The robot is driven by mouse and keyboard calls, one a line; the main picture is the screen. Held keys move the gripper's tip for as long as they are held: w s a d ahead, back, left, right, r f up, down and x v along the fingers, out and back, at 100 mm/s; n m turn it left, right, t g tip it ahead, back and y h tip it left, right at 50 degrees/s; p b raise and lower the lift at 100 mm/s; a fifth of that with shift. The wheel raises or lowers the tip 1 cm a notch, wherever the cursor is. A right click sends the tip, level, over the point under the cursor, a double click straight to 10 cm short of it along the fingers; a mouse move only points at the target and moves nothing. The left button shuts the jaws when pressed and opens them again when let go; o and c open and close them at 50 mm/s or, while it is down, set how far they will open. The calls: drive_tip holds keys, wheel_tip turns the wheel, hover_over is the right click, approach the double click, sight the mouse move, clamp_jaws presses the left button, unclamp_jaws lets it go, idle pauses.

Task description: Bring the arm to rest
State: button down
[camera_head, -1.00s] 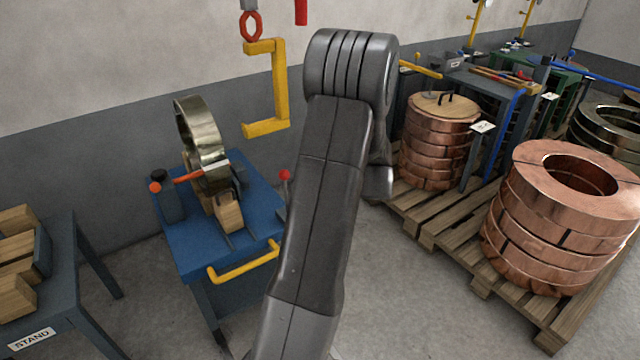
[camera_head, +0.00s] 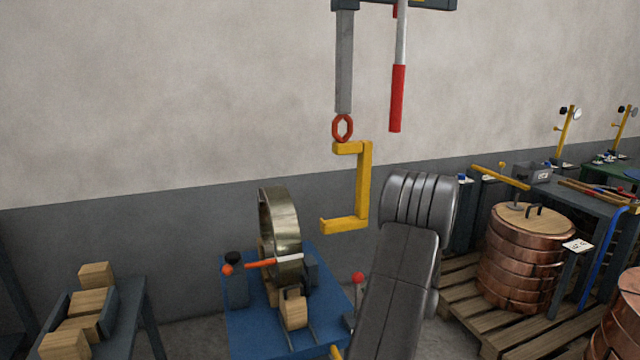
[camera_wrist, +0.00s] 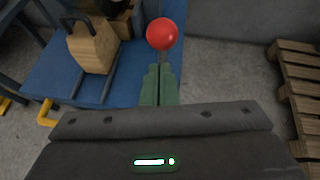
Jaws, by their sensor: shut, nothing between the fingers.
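My arm (camera_head: 395,285) rises from the bottom of the head view, bent at its upper joint. My gripper is hidden in the head view. In the wrist view my gripper (camera_wrist: 160,72) has its green fingers together with nothing between them. A red ball knob (camera_wrist: 161,34) appears just beyond the fingertips; whether it touches them I cannot tell. The same red knob (camera_head: 358,277) stands on a lever at the right side of the blue cart (camera_head: 240,325) in the head view.
A brass-coloured ring (camera_head: 281,232) stands upright on the blue cart. A yellow C-hook (camera_head: 364,190) hangs above it. A stand with wooden blocks (camera_head: 135,318) is at the left. Copper coils (camera_head: 518,265) sit on a pallet (camera_head: 455,290) at the right.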

drive_tip(key=shift+s+d+f+t+b, duration=0.1)
drive_tip(key=shift+s+d+t+b, duration=0.1)
drive_tip(key=shift+s+b, duration=0.15)
drive_tip(key=shift+s+d+f+t+b, duration=0.1)
drive_tip(key=shift+s+d+t+b, duration=0.1)
drive_tip(key=shift+s, duration=0.25)
drive_tip(key=shift+r, duration=0.15)
